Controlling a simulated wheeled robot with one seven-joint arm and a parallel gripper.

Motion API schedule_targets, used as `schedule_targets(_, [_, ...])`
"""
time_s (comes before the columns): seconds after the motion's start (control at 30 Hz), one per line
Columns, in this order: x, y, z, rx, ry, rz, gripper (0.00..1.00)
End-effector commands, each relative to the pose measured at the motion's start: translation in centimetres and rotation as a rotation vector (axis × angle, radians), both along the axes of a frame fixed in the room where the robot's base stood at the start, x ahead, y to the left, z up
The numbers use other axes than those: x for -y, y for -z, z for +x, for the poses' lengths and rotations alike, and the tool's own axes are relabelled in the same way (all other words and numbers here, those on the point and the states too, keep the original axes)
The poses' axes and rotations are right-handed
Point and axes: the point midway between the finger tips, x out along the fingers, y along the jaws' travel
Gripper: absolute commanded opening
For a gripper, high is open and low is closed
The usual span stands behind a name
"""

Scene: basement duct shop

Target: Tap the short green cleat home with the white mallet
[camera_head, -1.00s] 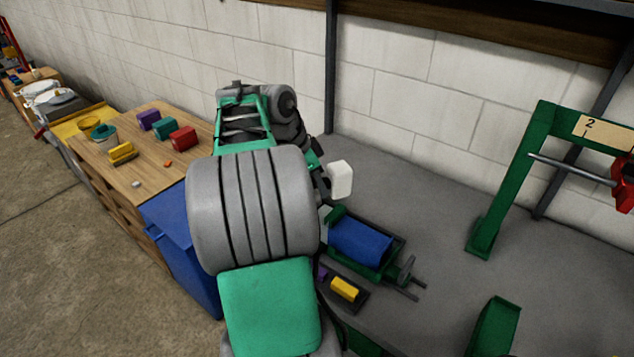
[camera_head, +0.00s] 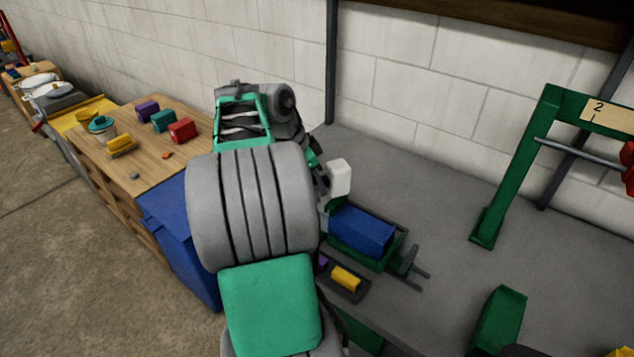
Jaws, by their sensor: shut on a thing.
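The white mallet (camera_head: 340,177) shows as a pale block-shaped head just right of my arm, above the left end of the blue duct piece (camera_head: 360,232). My gripper (camera_head: 323,183) is shut on the mallet, mostly hidden behind my own arm; the handle is not clear. The blue piece lies in a green clamp frame (camera_head: 402,247) on the grey bench. A little dark green shows under the mallet head, too small and covered to tell whether it is the short green cleat. I cannot tell whether the mallet touches anything.
A dark tray with a yellow block (camera_head: 346,278) lies in front of the clamp. A green stand (camera_head: 490,222) with a rod is at right. A blue bin (camera_head: 178,235) and a wooden bench (camera_head: 150,170) with coloured blocks are left. Bare grey bench lies behind the clamp.

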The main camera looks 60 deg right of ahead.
Motion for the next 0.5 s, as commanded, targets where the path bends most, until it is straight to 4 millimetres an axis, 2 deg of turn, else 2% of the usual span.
schedule_targets(0.3, [0.0,4.1,0.0,0.000,0.000,-0.001,0.00])
schedule_targets(0.5, [0.0,1.9,0.0,0.000,0.001,-0.002,0.00])
